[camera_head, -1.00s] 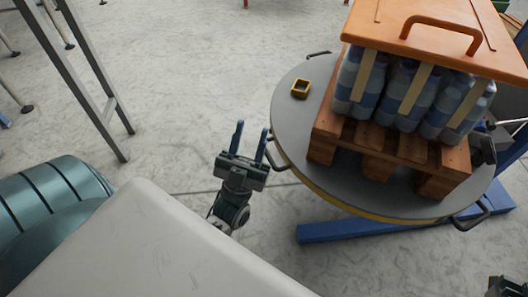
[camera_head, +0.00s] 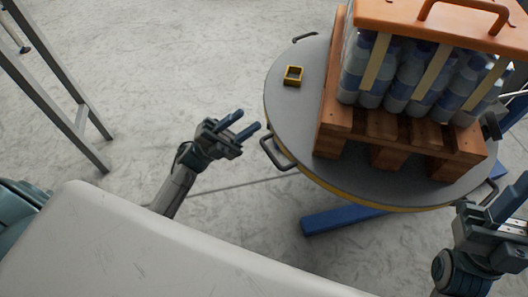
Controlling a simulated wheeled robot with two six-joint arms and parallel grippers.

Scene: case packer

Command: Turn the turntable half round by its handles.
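The turntable (camera_head: 290,118) is a round grey disc with a yellow rim, low on the right side of the head view. A black handle (camera_head: 276,154) stands out from its left edge, another handle (camera_head: 305,37) from its back left, and a third handle (camera_head: 486,190) from its front right. My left gripper (camera_head: 238,123) is open and empty, just left of the left handle and apart from it. My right gripper (camera_head: 513,203) is at the right edge, close to the front right handle. Its fingers are partly cut off, so its opening is unclear.
A wooden pallet (camera_head: 388,157) with several blue-labelled bottles (camera_head: 408,88) under an orange lid (camera_head: 395,14) stands on the turntable. A small yellow square frame (camera_head: 293,76) lies on the disc. A blue floor beam (camera_head: 342,219) runs beneath. A grey metal frame (camera_head: 80,118) stands left; the floor between is clear.

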